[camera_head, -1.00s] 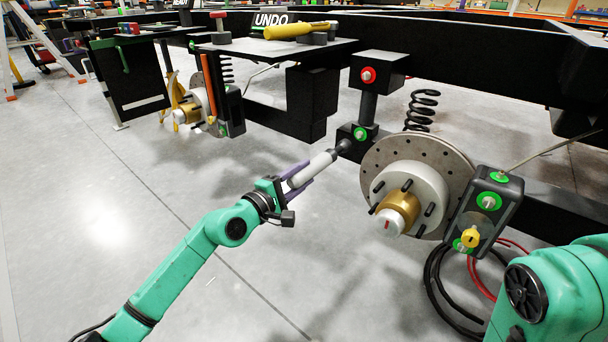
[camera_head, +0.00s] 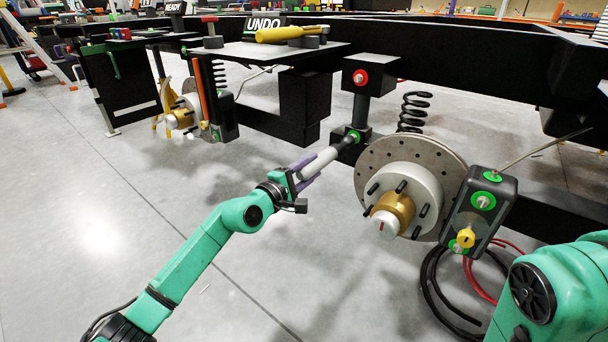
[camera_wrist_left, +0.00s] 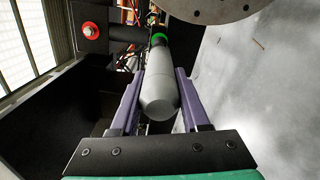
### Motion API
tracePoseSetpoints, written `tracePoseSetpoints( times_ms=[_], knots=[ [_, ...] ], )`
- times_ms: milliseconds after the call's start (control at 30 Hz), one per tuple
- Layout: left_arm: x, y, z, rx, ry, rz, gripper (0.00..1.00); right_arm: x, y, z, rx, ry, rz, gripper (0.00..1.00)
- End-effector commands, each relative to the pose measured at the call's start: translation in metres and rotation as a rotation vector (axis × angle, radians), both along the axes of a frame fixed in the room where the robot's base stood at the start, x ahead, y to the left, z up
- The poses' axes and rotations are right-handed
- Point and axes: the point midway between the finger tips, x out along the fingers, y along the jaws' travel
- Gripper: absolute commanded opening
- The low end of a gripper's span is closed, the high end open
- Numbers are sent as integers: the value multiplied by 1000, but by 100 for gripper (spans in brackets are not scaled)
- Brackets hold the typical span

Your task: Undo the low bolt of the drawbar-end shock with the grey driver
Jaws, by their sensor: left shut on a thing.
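My left gripper (camera_head: 312,166) is shut on the grey driver (camera_head: 322,161), holding it tilted up towards the chassis. The wrist view also shows the grey driver (camera_wrist_left: 159,92) between the purple fingers of the left gripper (camera_wrist_left: 163,78). The driver's dark nose reaches the green-ringed low bolt (camera_head: 355,135) at the foot of the shock (camera_head: 361,110). The nose overlaps the bolt, so I cannot tell whether it is seated. The shock's top bolt (camera_head: 360,77) has a red ring. My right gripper is out of view; only part of that arm shows.
The brake disc (camera_head: 376,155) and hub stand close right of the driver. A coil spring (camera_head: 412,112) is behind. A shelf (camera_head: 250,52) holds a yellow tool (camera_head: 290,33) beside an UNDO sign (camera_head: 265,23). Cables (camera_head: 432,290) lie at lower right. The floor at left is clear.

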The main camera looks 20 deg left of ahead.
Motion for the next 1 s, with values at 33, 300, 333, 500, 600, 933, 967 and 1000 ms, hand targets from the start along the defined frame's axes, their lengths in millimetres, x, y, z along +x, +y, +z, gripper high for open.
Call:
tracePoseSetpoints(
  times_ms=[33,300,333,500,600,933,967,1000],
  knots=[
    [2,0,3,-3,-7,1,0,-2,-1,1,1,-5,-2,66],
    [3,-1,3,-2,-6,2,0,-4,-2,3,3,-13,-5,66],
    [3,-1,3,-2,-6,2,0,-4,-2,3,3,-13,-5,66],
    [3,-1,3,-2,-6,2,0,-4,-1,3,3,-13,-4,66],
    [4,-1,3,-2,-6,2,0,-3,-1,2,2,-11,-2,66],
    [11,-4,2,-2,-6,2,0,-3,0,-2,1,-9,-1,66],
    [12,-4,2,-2,-6,2,0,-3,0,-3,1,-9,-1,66],
    [13,-4,2,-2,-6,2,0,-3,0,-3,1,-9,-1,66]
  ],
)
